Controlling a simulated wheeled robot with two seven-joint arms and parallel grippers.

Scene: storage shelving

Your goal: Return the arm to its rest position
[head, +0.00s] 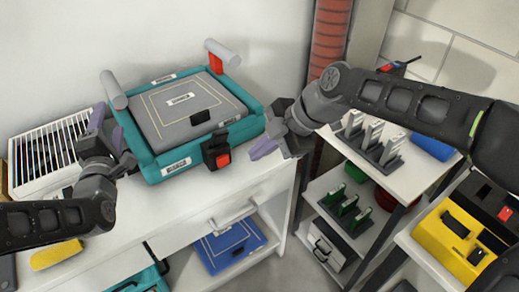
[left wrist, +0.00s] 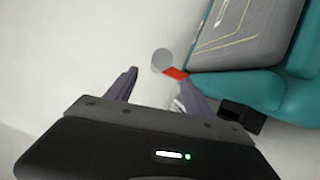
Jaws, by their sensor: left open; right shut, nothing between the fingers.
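My left gripper (head: 112,128) is open beside the left end of a teal case with a grey lid (head: 190,108). In the left wrist view its two fingers (left wrist: 162,88) are spread, with nothing held between them. A grey cylindrical handle end with a red part (left wrist: 172,70) shows beyond the fingers, and the case (left wrist: 240,84) lies to the right. My right gripper (head: 270,140) is shut and empty, just off the case's right front corner. The case rests on the white counter, with one grey handle (head: 113,90) near my left gripper and another (head: 223,52) at the back.
A white slatted rack (head: 48,152) stands left of the case, and a yellow object (head: 57,254) lies at the front left. A blue case (head: 230,245) sits on the lower shelf. Shelves at right hold dark racks (head: 368,148) and a yellow case (head: 460,240). A reddish column (head: 328,40) stands behind.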

